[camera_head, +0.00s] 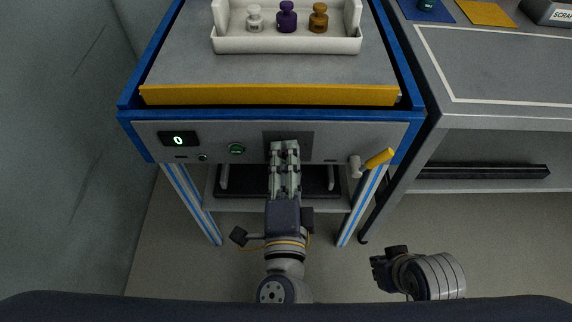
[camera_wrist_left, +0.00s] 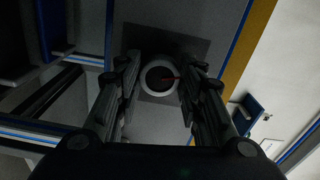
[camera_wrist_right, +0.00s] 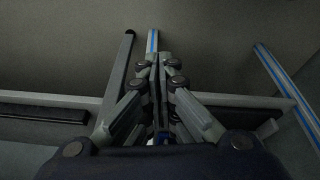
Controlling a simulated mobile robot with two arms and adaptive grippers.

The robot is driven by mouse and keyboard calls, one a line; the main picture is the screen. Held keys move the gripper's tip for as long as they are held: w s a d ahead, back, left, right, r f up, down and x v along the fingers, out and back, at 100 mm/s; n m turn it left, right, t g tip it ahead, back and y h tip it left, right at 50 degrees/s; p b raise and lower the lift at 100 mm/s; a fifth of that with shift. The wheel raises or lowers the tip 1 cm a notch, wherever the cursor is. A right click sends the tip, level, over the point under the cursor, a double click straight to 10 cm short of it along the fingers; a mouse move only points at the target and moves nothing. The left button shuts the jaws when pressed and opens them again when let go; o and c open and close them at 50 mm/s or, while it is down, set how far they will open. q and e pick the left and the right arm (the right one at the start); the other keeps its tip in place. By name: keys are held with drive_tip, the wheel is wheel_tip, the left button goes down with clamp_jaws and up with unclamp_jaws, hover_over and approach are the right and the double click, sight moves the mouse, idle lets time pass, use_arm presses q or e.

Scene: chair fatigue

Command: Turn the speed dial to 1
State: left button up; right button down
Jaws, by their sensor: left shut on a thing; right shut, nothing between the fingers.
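The speed dial (camera_wrist_left: 160,79) shows in the left wrist view as a round dark knob with a pale ring and a red pointer line, on a dark square plate (camera_wrist_left: 185,45). In the head view the dial is hidden behind my left gripper (camera_head: 285,148), which reaches the plate on the front panel (camera_head: 222,131). In the left wrist view the fingers of my left gripper (camera_wrist_left: 160,85) are on both sides of the dial, shut on it. A display (camera_head: 178,140) reads 0. My right gripper (camera_head: 378,272) is low at the right, away from the panel; its fingers meet with nothing between them in the right wrist view (camera_wrist_right: 161,62).
A green button (camera_head: 236,149) is left of the plate. A yellow-handled lever (camera_head: 378,158) sticks out at the panel's right end. Above, a white tray (camera_head: 285,45) holds white, purple and brown weights. A grey workbench (camera_head: 500,115) stands at the right.

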use_arm(q)
drive_tip(key=shift+n+b, duration=0.35)
drive_tip(key=shift+n, duration=0.25)
use_arm(e)
drive_tip(key=w+t, duration=0.1)
drive_tip(key=w+a+r+t, duration=0.1)
drive_tip(key=w, duration=0.3)
drive_tip(key=shift+w+a+r+t+y, duration=0.25)
drive_tip(key=shift+a+r+t+y, duration=0.05)
drive_tip(key=shift+a+t+y, duration=0.1)
use_arm(q)
drive_tip(key=o, duration=1.1)
drive_tip(key=shift+c, duration=0.2)
drive_tip(key=s, duration=1.2)
use_arm(e)
drive_tip(key=shift+d, duration=0.1)
